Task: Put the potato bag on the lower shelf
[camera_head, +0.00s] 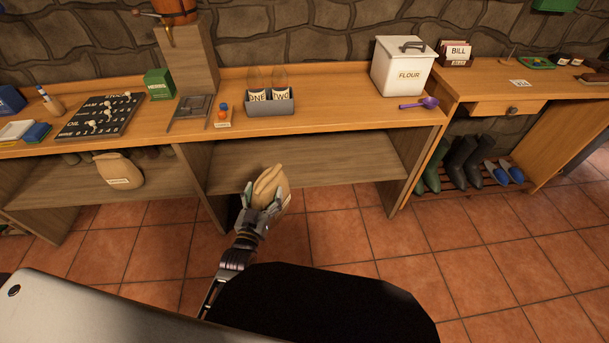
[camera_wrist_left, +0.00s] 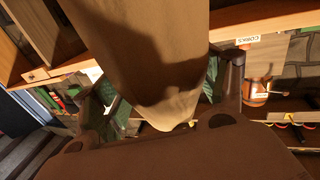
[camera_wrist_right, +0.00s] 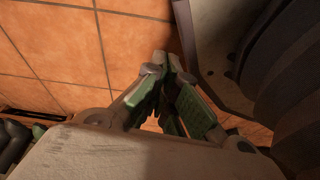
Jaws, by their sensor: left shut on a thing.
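My left gripper (camera_head: 266,200) is shut on a tan bag (camera_head: 270,181). The bag is in the air in front of the middle bay of the bench. No label shows on it, so I take it as the potato bag. In the left wrist view the bag (camera_wrist_left: 150,60) fills the space between the fingers (camera_wrist_left: 165,112). The lower shelf (camera_head: 330,160) in this bay is a bare board behind the bag. My right gripper (camera_wrist_right: 165,75) shows only in its own wrist view, with its fingers together and nothing between them, above the tiled floor.
Another tan bag (camera_head: 120,170), labelled, stands on the left bay's shelf beyond an upright divider (camera_head: 203,180). The bench top (camera_head: 335,112) overhangs the shelf and carries a flour tin (camera_head: 402,68) and a two-bottle holder (camera_head: 270,103). Boots (camera_head: 462,160) stand right of the bench.

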